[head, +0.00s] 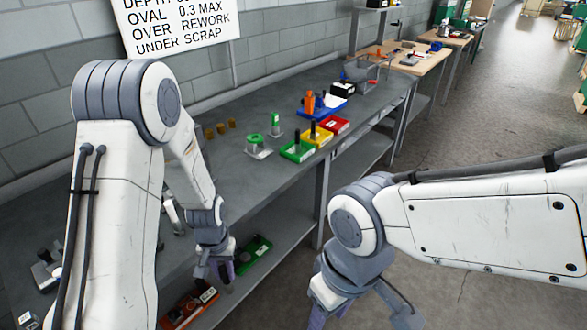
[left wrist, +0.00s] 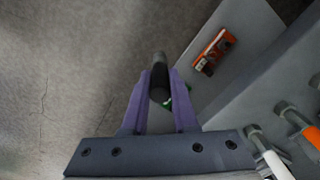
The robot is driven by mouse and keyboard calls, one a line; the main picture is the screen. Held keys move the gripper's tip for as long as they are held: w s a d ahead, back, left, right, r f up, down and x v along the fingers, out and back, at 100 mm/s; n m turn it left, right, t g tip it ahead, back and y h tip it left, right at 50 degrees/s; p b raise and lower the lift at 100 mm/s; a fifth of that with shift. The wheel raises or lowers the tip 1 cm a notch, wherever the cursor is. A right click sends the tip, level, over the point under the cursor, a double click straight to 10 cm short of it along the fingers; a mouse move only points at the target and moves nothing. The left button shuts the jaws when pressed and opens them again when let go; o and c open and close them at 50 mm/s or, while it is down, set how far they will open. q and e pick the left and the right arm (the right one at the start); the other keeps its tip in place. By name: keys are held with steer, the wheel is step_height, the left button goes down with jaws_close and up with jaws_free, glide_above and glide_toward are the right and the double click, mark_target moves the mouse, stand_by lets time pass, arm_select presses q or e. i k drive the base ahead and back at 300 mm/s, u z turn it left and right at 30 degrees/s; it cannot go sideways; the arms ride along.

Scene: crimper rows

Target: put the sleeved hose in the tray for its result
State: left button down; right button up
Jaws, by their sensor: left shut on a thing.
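My left gripper (head: 226,282) hangs in front of the bench edge, below the bench top. In the left wrist view my left gripper (left wrist: 160,88) has its purple fingers shut on a dark cylindrical piece, the sleeved hose (left wrist: 159,78), with a greyish end. I cannot make out the hose in the head view. A green tray (head: 297,153), a yellow tray (head: 318,139) and a red tray (head: 338,125) stand in a row on the bench. Dark upright pieces stand in the green and yellow trays. My right gripper (head: 330,320) is cut off at the bottom edge.
A green ring gauge (head: 255,139) and a green-topped stand (head: 276,124) are left of the trays. A blue tray (head: 322,110) holds orange things. A wall sign (head: 180,25) lists limits.

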mark_target(292, 150)
steer(key=z, duration=1)
steer(key=i, duration=1.1)
steer(key=u, duration=0.65)
